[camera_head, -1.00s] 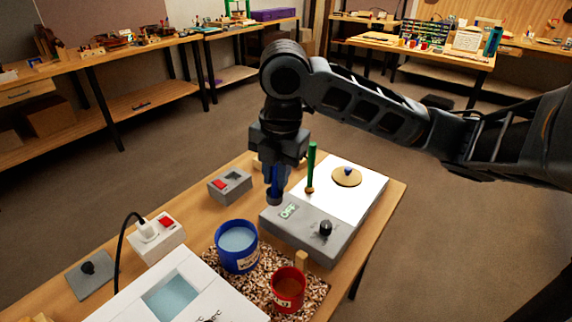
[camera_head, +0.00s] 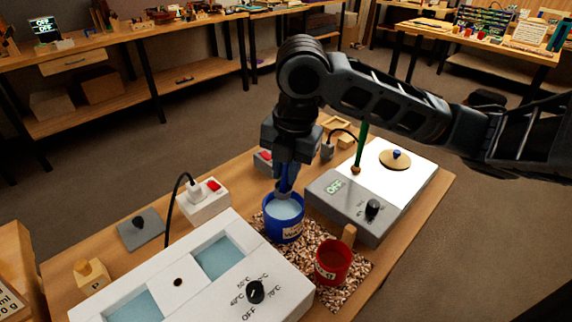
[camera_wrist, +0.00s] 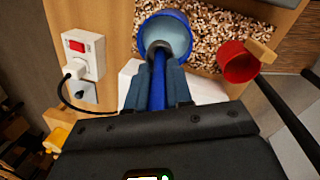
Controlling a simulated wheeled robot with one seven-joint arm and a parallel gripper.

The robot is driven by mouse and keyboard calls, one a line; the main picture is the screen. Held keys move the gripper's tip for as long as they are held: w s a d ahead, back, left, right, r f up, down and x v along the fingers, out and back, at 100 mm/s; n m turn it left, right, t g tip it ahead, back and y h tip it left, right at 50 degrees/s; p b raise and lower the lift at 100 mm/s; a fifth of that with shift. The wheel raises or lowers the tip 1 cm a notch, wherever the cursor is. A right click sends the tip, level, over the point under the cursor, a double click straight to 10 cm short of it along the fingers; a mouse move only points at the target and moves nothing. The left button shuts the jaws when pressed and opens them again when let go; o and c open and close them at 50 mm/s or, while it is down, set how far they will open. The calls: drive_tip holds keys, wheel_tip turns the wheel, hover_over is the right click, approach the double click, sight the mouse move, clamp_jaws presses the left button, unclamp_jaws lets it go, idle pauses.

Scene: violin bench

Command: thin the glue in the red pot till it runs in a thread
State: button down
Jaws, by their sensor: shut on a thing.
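The red pot (camera_head: 331,268) stands on a bed of brown and white chips, with brownish-red contents. A wooden piece (camera_head: 349,235) rises at its rim. The red pot also shows in the wrist view (camera_wrist: 236,66). The blue pot (camera_head: 283,230), labelled, stands left of it and holds pale blue liquid (camera_head: 285,208). My gripper (camera_head: 288,170) is above the blue pot, shut on the handle of a blue tool (camera_wrist: 159,82).
A white bath (camera_head: 200,295) with a dial and pale-blue openings lies in front on the left. A grey unit (camera_head: 345,212) reading OFF, with a white plate, stands right. A green stick (camera_head: 362,145) stands upright there. A white switch box (camera_head: 204,205) is at left.

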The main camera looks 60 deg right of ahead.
sight(287, 197)
wheel_tip(287, 197, down, 9)
drive_tip(key=b, duration=0.7)
drive_tip(key=shift+b, duration=0.3)
idle(0.3)
wheel_tip(287, 197, up, 14)
drive_tip(key=p, duration=1)
drive_tip(key=shift+f, duration=0.1)
drive_tip(key=shift+s, duration=0.1)
idle(0.5)
